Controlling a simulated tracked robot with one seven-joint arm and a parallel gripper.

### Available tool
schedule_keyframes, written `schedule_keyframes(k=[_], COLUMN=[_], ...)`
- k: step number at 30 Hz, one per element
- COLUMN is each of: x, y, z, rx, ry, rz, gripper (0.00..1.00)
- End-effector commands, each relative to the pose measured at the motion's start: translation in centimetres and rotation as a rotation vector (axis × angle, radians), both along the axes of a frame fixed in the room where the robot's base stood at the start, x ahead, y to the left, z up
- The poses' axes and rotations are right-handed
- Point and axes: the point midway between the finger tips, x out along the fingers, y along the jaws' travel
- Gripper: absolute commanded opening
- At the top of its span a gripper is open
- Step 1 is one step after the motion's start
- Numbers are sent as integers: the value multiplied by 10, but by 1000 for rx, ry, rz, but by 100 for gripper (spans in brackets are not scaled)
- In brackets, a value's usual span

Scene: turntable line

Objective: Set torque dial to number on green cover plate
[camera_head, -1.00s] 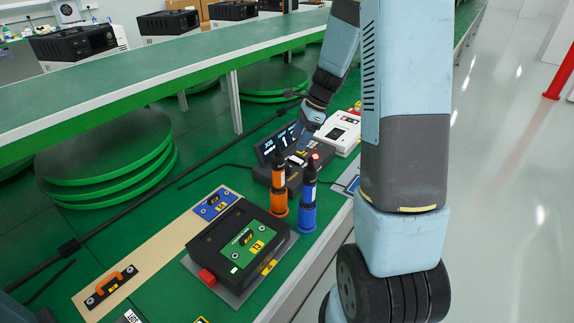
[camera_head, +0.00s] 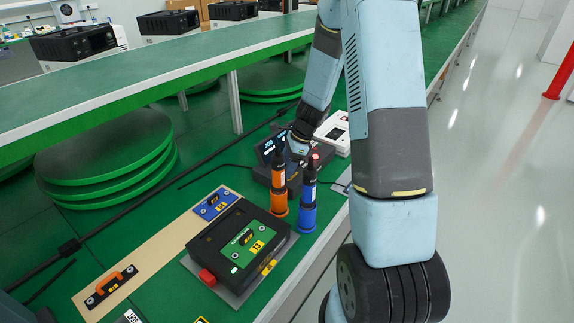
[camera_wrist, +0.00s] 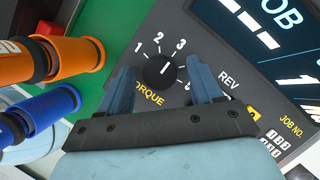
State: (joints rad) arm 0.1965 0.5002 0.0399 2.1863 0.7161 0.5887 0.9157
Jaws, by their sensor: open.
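The black torque dial (camera_wrist: 158,76) is on a dark controller panel (camera_wrist: 235,65) in the wrist view, with numbers 1, 2 and 3 around it. Its white mark points up, roughly between 2 and 3. My gripper (camera_wrist: 163,82) is open, its blue fingers on either side of the dial; I cannot tell whether they touch it. In the head view my gripper (camera_head: 298,146) is over the controller (camera_head: 264,174). The green cover plate (camera_head: 236,261) is on a black box and carries a yellow label that seems to read T3.
An orange screwdriver (camera_head: 279,200) and a blue one (camera_head: 307,208) stand upright close in front of the controller. A white device (camera_head: 338,131) sits behind it. A beige board (camera_head: 151,262) with small plates lies left of the black box.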

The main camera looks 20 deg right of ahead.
Motion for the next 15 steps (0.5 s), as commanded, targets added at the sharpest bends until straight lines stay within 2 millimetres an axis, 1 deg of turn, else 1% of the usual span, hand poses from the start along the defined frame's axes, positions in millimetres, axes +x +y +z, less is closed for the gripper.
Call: schedule_keyframes(k=[3, 15], x=[0, 0], y=[0, 0], z=[0, 1], rx=[0, 0], ry=[0, 0], rz=[0, 0], gripper=[65, 27])
